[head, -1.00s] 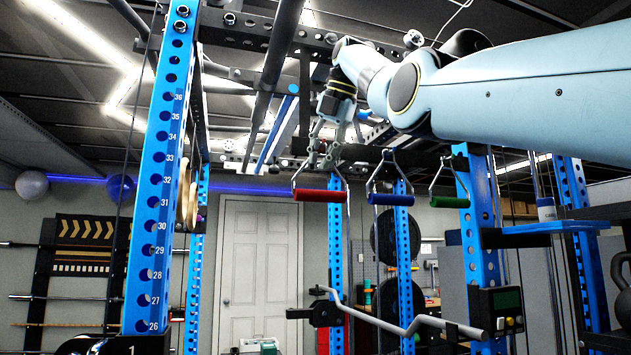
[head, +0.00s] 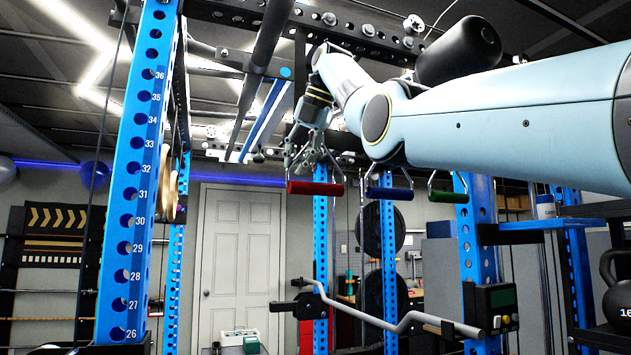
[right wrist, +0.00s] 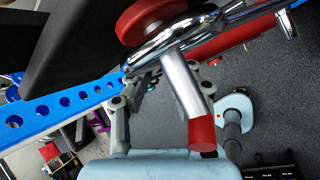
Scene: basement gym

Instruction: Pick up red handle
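The red handle (head: 315,188) hangs level from a thin metal frame, the leftmost of three hanging handles in the head view. My right gripper (head: 303,164) is just above its left part, fingers pointing down and spread. I see no clear grip on the red bar. In the right wrist view my right gripper (right wrist: 168,85) has its fingers apart. A silver tube with a red end (right wrist: 202,134) shows between them; I cannot tell if it is part of the red handle. My left gripper is in neither current view.
A blue handle (head: 389,193) and a green handle (head: 447,197) hang to the right. Blue rack uprights stand at left (head: 140,190) and right (head: 482,240). A bent grey bar (head: 385,320) crosses lower down. A white door (head: 238,260) is behind.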

